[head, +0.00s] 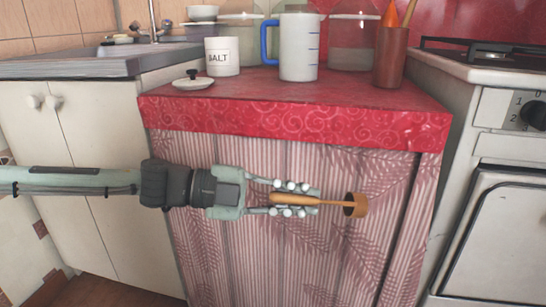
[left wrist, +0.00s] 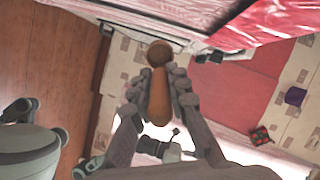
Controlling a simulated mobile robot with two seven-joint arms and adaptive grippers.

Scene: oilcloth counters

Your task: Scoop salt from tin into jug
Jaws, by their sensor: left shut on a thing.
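My left gripper (head: 314,198) comes in from the left and is shut on the handle of a wooden scoop (head: 355,206). It holds the scoop level in front of the cloth skirt, below the counter top. The scoop's round end points right. In the left wrist view the scoop (left wrist: 159,100) lies between the fingers. The white tin (head: 222,58) marked SALT stands on the red counter. Its lid lies off it, in front and to the left. The white jug (head: 299,48) with a blue handle stands upright right of the tin. The contents of both are hidden. My right gripper is not in view.
The white lid (head: 193,83) with a dark knob lies near the counter's left edge. A brown pot (head: 390,60) with utensils stands right of the jug. Clear jars (head: 352,50) stand behind. A stove (head: 490,75) is at right, a sink (head: 130,52) at left.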

